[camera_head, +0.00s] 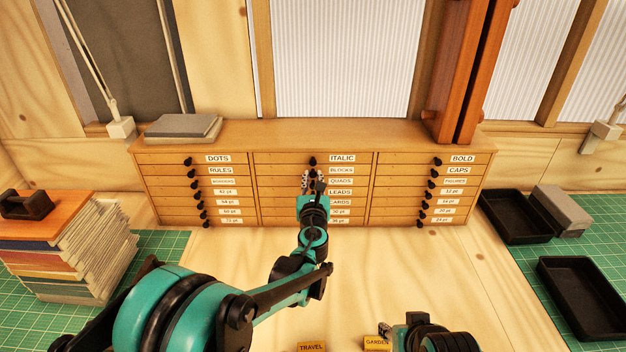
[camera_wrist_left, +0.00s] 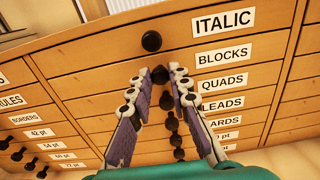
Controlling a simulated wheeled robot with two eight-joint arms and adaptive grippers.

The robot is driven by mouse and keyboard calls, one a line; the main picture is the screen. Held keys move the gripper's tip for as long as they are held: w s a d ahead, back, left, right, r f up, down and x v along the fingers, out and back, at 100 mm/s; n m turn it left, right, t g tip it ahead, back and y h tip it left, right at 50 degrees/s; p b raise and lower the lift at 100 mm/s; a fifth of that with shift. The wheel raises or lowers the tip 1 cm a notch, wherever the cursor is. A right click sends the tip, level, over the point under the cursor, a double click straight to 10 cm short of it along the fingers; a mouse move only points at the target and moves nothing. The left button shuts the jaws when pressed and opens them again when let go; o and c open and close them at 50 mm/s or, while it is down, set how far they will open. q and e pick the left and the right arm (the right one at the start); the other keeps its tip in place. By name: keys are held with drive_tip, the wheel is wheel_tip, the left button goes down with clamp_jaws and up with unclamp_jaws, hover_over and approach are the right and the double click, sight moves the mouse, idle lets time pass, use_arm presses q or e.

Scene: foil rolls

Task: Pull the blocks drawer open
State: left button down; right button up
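The blocks drawer (camera_head: 283,170) is in the middle column of a wooden cabinet, second from the top, under the ITALIC drawer. Its front is flush with the others. In the left wrist view the BLOCKS label (camera_wrist_left: 222,57) is right of a round black knob (camera_wrist_left: 160,75). My left gripper (camera_head: 312,176) is in front of this knob. In the left wrist view the left gripper (camera_wrist_left: 158,78) is open, with its fingertips on either side of the knob and a gap showing on the left. My right gripper (camera_head: 386,330) is partly in view at the bottom edge; its fingers are unclear.
Other drawers with knobs surround it, including the QUADS drawer (camera_wrist_left: 222,82) just below. A stack of papers (camera_head: 75,250) stands at left. Black trays (camera_head: 580,300) lie at right. Small TRAVEL (camera_head: 311,347) and GARDEN (camera_head: 377,342) blocks are at the front. The bench before the cabinet is mostly clear.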

use_arm(q)
drive_tip(key=s, duration=1.3)
drive_tip(key=c, duration=1.4)
unclamp_jaws()
drive_tip(key=shift+c, duration=0.2)
drive_tip(key=s, duration=1.2)
